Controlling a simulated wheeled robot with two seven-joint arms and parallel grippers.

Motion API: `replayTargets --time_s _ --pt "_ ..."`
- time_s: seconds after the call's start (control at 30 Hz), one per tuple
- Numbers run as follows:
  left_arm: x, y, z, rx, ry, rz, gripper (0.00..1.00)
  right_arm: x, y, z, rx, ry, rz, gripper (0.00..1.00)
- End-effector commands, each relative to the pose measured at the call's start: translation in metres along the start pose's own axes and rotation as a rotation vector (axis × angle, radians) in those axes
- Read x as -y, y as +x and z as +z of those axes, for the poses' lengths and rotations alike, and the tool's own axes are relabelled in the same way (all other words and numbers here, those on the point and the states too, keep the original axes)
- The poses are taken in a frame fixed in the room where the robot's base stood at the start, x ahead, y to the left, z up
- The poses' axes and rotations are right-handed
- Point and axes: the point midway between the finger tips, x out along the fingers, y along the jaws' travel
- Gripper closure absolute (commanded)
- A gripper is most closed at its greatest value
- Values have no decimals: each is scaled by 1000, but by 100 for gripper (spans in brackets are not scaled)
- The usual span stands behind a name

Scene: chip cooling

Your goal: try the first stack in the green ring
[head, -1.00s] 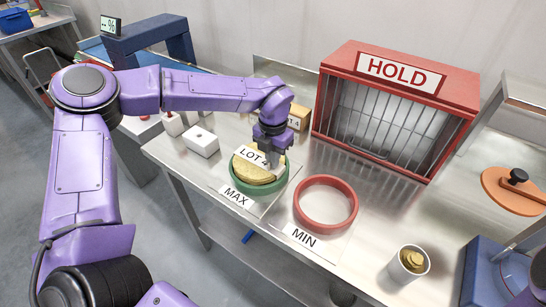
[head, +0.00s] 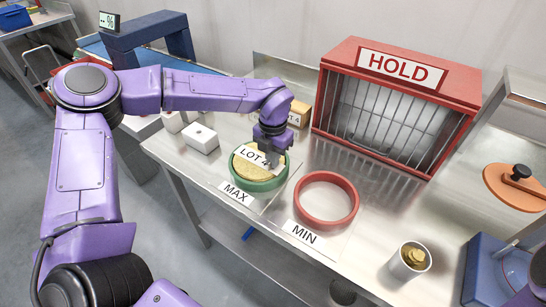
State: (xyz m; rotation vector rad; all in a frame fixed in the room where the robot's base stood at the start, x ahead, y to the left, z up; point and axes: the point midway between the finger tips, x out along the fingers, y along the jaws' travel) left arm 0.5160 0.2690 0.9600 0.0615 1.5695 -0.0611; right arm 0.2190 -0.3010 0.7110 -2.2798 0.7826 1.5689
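The green ring (head: 272,182) stands on the steel table by the MAX label (head: 237,195). A round golden stack of chips (head: 249,169) sits inside it, its top near the rim. A white LOT 4 tag (head: 256,157) lies over the stack's far edge. My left gripper (head: 270,158) points down at the stack's far right side, next to the tag. Its fingertips are partly hidden, so I cannot tell whether they grip the stack. The red ring (head: 353,208) is empty by the MIN label (head: 305,234). My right gripper is out of view.
A red HOLD cage (head: 400,100) stands at the back right. A tan box (head: 298,114) is behind my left gripper, and a white block (head: 201,139) lies left of the ring.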

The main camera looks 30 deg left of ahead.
Motion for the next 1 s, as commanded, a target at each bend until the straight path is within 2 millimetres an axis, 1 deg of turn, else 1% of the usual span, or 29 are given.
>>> replayTargets --time_s 0.33,0.4,0.43,0.73,0.77,0.87,1.0 --pt "0 1 0 1 0 0 100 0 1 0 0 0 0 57" --pt "0 1 0 1 0 0 74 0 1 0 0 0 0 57" --pt "0 1 0 1 0 0 67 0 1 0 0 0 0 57" --pt "0 0 0 1 0 0 67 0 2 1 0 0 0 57" --pt "0 -2 0 2 -1 0 67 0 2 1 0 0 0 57" --pt "0 -17 1 6 0 1 67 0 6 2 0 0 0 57" --pt "0 -52 1 7 0 0 67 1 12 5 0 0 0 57"
